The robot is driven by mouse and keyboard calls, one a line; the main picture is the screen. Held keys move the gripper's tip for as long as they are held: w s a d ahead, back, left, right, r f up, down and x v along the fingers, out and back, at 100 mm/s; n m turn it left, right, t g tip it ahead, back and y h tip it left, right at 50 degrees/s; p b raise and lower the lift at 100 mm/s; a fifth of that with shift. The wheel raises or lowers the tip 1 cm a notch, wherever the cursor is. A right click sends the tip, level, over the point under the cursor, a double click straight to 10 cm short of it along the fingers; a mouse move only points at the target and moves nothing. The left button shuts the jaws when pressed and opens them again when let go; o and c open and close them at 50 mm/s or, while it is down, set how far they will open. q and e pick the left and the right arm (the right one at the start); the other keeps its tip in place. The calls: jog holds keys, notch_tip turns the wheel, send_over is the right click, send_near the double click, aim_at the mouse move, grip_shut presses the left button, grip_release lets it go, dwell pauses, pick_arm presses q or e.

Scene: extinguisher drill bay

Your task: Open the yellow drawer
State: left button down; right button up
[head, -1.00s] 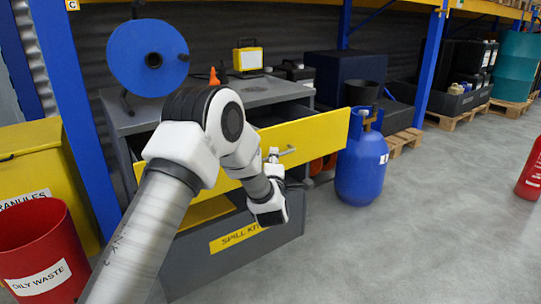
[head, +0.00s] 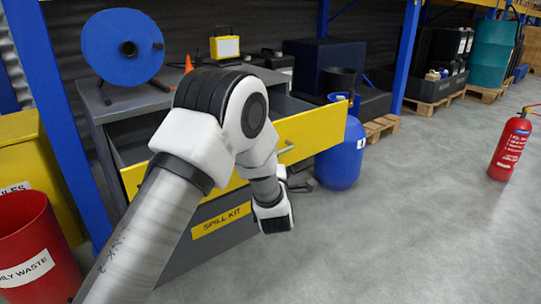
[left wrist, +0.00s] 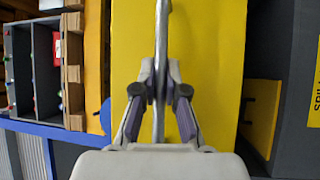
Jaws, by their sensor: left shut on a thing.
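The yellow drawer (head: 318,128) stands out from the grey cabinet (head: 93,100), with a dark gap showing behind its front. Its metal bar handle (head: 288,147) shows beside my left wrist. In the left wrist view the yellow front (left wrist: 215,70) fills the middle, and the handle (left wrist: 161,40) runs upright through the picture. My left gripper (left wrist: 161,88) is shut on this handle, one finger on each side. In the head view my own arm and wrist hide much of the drawer front and the gripper's fingers. My right gripper is not in view.
A blue gas cylinder (head: 340,160) stands close to the drawer's right end. A red waste bin (head: 35,250) stands at left, a fire extinguisher (head: 510,150) at right. The floor (head: 410,240) between is clear.

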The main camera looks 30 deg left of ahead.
pick_arm(q)
jog(key=c, duration=1.2)
grip_release()
jog(key=shift+d, duration=0.1)
jog(key=v, duration=1.2)
